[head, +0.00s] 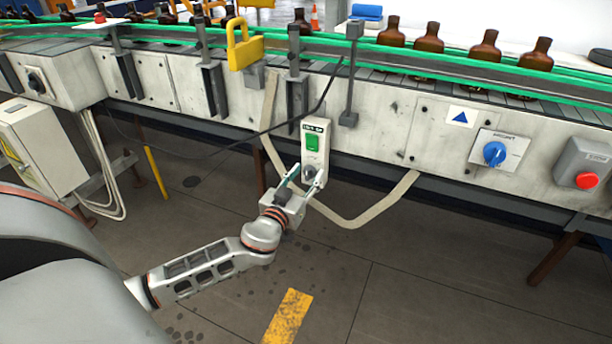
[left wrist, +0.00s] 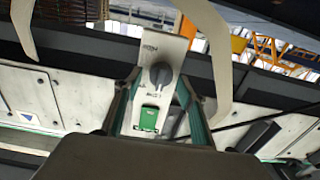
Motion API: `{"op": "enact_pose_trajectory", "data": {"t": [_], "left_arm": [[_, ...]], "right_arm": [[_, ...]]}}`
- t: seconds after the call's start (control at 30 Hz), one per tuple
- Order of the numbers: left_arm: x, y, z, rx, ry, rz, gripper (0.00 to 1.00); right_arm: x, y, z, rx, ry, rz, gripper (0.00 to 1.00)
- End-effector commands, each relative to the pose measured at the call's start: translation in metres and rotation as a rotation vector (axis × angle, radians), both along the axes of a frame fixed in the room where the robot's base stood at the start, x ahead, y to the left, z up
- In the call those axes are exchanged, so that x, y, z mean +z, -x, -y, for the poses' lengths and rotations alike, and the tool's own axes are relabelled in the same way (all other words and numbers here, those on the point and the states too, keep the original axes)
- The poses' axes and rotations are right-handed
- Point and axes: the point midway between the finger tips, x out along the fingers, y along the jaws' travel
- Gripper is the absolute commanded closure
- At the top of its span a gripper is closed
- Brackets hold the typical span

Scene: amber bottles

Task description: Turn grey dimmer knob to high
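The grey dimmer knob (head: 309,173) is on the lower part of a narrow pale control box (head: 316,135), below a green switch (head: 312,142). The left wrist view shows the round dark grey knob (left wrist: 161,75) with the green switch (left wrist: 149,118) nearer the camera. My left gripper (head: 306,177) is open in front of the knob. In the left wrist view its two fingers stand on either side of the knob, with gaps visible. Whether the fingertips are level with the knob in depth is unclear. The knob's small markings are unreadable. My right gripper is not in view.
A conveyor (head: 465,75) carries amber bottles (head: 430,38) behind the box. A blue knob (head: 494,153) and red button (head: 587,180) are to the right. A beige looped strip (head: 352,220) hangs around the box. Open floor lies below.

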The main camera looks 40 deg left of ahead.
Motion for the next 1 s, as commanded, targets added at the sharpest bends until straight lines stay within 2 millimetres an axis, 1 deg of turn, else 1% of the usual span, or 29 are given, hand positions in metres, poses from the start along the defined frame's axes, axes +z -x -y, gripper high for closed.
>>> {"op": "enact_pose_trajectory", "data": {"t": [0.03,0.07,0.1,0.13,0.37,0.57,0.77,1.0], "left_arm": [[0.0000,0.0001,-0.0001,0.000,0.000,0.000,0.74],[0.0000,0.0001,-0.0001,0.000,0.000,0.000,0.82],[0.0000,0.0001,-0.0001,0.000,0.000,0.000,0.92],[0.0000,0.0001,0.0000,0.000,0.000,0.000,0.96],[0.0000,0.0002,0.0000,0.000,-0.005,-0.001,0.96],[-0.0005,0.0005,0.0003,0.002,-0.047,-0.012,0.96],[-0.0002,0.0005,0.0008,0.004,-0.156,-0.037,0.96],[0.0010,-0.0001,0.0016,0.003,-0.350,-0.083,0.96]], "right_arm": [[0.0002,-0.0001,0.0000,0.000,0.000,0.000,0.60],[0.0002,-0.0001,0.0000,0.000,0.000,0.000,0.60],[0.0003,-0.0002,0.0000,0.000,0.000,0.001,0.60],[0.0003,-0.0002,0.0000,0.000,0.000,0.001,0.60],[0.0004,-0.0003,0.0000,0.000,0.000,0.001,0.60],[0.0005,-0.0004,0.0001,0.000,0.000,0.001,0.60],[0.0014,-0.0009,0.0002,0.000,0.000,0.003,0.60],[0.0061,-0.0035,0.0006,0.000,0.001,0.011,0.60]]}}
